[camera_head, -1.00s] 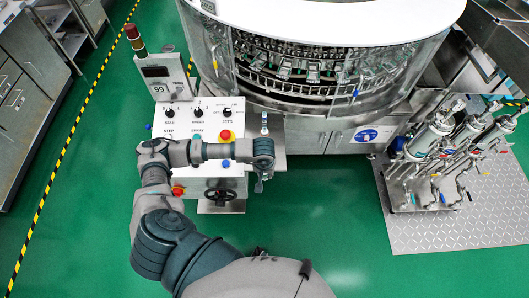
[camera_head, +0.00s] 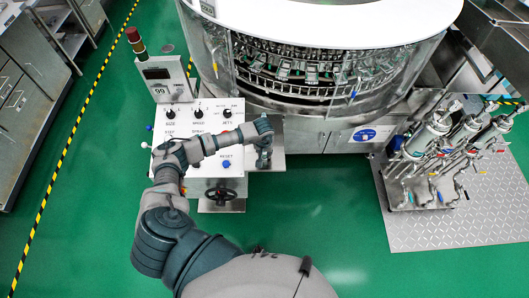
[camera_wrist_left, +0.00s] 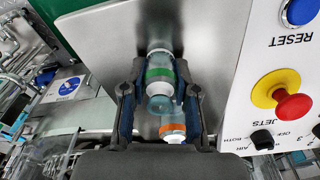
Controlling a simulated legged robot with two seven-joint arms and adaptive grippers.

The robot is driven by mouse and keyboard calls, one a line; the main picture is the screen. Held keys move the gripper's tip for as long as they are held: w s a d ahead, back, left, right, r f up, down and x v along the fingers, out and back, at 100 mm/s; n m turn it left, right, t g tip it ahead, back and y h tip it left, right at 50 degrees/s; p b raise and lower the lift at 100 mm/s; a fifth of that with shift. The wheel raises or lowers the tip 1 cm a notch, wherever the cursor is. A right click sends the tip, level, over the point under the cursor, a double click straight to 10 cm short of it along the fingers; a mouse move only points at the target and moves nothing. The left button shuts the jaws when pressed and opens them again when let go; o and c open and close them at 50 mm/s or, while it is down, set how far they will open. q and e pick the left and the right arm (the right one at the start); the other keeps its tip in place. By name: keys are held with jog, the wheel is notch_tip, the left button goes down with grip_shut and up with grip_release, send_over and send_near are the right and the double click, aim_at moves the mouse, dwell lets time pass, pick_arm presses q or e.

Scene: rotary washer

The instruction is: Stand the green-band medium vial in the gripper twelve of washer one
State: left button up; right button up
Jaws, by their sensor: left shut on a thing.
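My left gripper (camera_head: 263,158) is over the small metal side shelf (camera_head: 276,135) in the head view. In the left wrist view my left gripper (camera_wrist_left: 158,75) is shut on a clear vial with a green band (camera_wrist_left: 160,74), which sits between the fingertips. A second vial with an orange band (camera_wrist_left: 172,129) shows below it in that view, partly hidden by the gripper. The washer (camera_head: 325,75) has a glazed front with a ring of metal grippers inside; their numbers are too small to read. My right gripper is not in view.
The control panel (camera_head: 205,120) with knobs and a blue reset button (camera_head: 225,163) stands left of the shelf, under my left forearm. A handwheel (camera_head: 220,196) is below it. A pump assembly (camera_head: 440,145) stands at the right. The green floor in front is clear.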

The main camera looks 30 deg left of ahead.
aim_at(264, 154)
pick_arm(q)
jog(key=o, duration=0.8)
notch_tip(264, 154, up, 12)
jog(key=s+b, duration=0.1)
jog(key=shift+s+d, duration=0.25)
